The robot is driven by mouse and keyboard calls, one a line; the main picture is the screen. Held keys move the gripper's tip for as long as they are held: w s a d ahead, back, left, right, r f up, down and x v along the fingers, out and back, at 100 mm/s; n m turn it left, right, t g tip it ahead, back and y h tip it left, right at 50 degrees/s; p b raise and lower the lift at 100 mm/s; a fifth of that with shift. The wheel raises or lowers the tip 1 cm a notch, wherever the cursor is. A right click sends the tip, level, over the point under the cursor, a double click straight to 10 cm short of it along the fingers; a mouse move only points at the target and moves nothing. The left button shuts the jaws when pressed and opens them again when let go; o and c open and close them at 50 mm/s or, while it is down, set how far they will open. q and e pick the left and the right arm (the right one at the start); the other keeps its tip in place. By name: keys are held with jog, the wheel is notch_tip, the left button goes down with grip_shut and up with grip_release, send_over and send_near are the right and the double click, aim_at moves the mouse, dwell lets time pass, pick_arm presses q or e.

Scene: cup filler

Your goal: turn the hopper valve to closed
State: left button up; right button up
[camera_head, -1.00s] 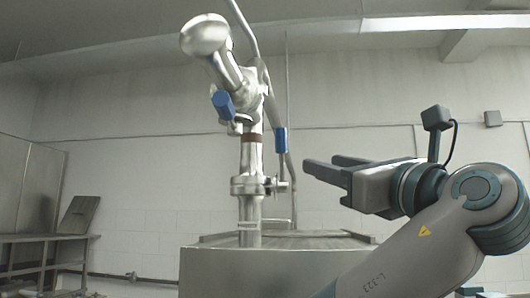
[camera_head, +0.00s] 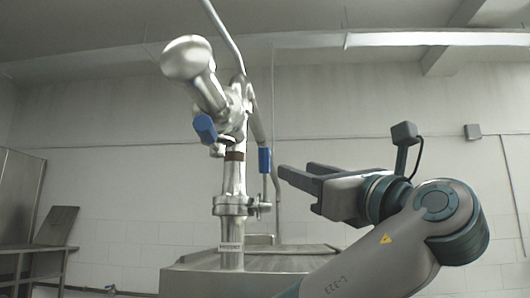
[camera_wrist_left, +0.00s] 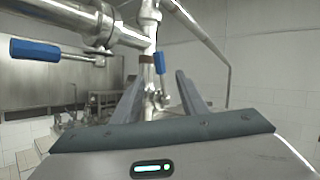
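A steel pipe fitting (camera_head: 233,185) stands upright with two blue-gripped handles. One blue handle (camera_head: 205,128) is at the upper left, under the rounded steel end (camera_head: 188,58); the other blue handle (camera_head: 265,160) hangs vertically on the right. I cannot tell which is the hopper valve's. My left gripper (camera_head: 298,170) is open and empty, its fingers pointing left, close to the right-hand handle in the picture. In the left wrist view that handle (camera_wrist_left: 159,62) appears between the open fingers (camera_wrist_left: 161,82), beyond their tips. The upper-left handle (camera_wrist_left: 35,50) lies outside them.
The pipe stands at a steel tank top (camera_head: 215,275). A long bent pipe (camera_head: 228,38) rises behind the fitting. A steel table (camera_head: 30,260) is at the far left. Open air lies around my gripper.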

aim_at(268, 159)
pick_arm(q)
jog(key=p+x, duration=0.7)
jog(key=x, duration=0.6)
jog(key=shift+s+r, duration=0.1)
jog(key=shift+r, duration=0.05)
jog(key=shift+p+x, duration=0.65)
jog(key=shift+x, duration=0.2)
jog(key=shift+f, duration=0.25)
grip_shut()
